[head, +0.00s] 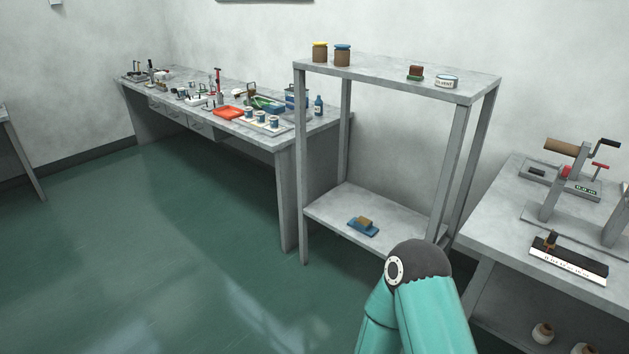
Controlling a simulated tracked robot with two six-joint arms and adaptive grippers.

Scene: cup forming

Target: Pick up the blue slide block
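A small blue block (356,230) with a brown piece on top lies on the lower shelf of the grey shelf stand, near its front edge. I take it to be the blue slide block. Nothing touches it. One of my arms, teal with a dark joint, rises from the bottom of the head view just below and right of the lower shelf. Its gripper does not show. No other gripper is in view.
The grey shelf stand (393,78) has jars and small items on top. A long workbench (270,142) with many tools stands behind left. Another bench (490,215) with a crank device (572,170) stands at right. The green floor at left is clear.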

